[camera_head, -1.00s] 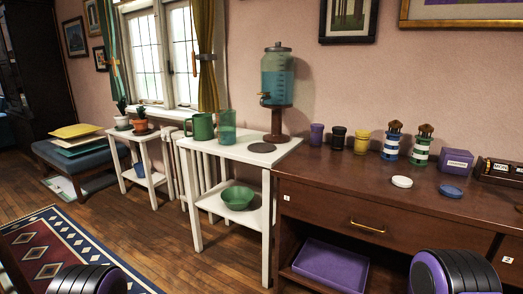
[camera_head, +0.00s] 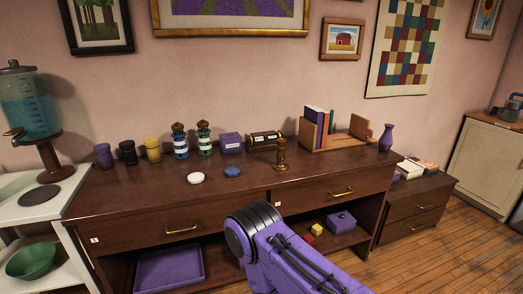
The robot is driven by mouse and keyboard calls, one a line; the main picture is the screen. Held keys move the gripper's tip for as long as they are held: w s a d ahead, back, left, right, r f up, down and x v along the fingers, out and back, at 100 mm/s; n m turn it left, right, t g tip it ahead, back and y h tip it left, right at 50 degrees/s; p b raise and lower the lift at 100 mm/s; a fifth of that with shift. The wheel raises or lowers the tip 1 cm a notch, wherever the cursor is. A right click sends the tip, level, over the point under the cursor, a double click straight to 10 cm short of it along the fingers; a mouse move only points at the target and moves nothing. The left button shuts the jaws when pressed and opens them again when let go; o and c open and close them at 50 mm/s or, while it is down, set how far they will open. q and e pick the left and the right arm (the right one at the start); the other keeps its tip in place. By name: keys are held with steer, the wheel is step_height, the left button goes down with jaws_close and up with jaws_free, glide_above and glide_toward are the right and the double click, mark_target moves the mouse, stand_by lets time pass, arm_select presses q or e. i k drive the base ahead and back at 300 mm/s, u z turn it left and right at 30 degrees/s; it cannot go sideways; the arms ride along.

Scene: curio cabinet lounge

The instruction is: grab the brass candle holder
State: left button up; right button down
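A purple and black arm of mine reaches in from the bottom, below the sideboard's top and apart from the holder. Neither of my grippers is in view.
A wooden book rack (camera_head: 335,140) and purple vase (camera_head: 386,138) stand to the right. A drink dispenser (camera_head: 28,105) is at far left.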

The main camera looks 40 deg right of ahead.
mark_target(280, 165)
steer(key=z, duration=2.1)
steer(key=i, duration=1.75)
steer(key=u, duration=0.65)
